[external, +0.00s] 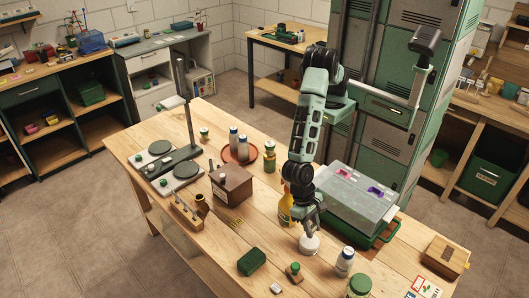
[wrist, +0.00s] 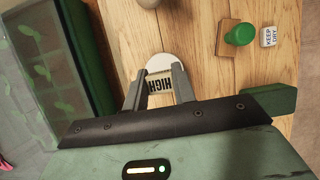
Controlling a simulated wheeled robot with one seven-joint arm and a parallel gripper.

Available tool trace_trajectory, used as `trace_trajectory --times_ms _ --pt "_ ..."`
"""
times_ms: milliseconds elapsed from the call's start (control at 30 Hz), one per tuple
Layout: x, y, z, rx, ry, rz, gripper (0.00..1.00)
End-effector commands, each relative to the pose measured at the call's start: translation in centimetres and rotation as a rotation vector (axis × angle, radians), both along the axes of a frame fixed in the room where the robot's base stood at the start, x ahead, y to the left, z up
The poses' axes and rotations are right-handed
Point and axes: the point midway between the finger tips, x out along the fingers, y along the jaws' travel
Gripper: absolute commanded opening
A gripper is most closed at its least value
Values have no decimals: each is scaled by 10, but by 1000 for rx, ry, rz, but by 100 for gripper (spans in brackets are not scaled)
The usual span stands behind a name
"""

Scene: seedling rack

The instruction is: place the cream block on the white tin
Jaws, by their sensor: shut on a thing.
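My gripper (external: 309,226) points down over the wooden bench, right above the round white tin (external: 310,244). In the wrist view, my gripper (wrist: 159,83) is shut on a small cream block (wrist: 160,91) with the word HIGH on it. The block lies over the tin, whose white rim (wrist: 158,60) shows beyond the fingers. Whether the block touches the tin cannot be told. In the external view the block is hard to make out between the fingers.
A clear-lidded case on a green tray (external: 380,240) stands close behind the gripper. An amber bottle (external: 286,208) is to the left, a white bottle (external: 345,262) to the right. In front are a green block (external: 252,261), a green-knobbed wooden piece (external: 294,271) and a KEEP DRY block (wrist: 269,37).

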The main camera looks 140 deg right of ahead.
Motion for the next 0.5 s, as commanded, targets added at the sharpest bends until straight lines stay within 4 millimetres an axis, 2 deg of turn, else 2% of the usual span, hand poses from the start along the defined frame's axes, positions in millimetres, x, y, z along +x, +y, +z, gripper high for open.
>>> trace_trajectory --times_ms 167,333,500 --pt "0 0 -14 0 2 -1 2" --pt "0 0 -37 0 2 -1 2" --pt "0 0 -40 1 -2 -1 2"
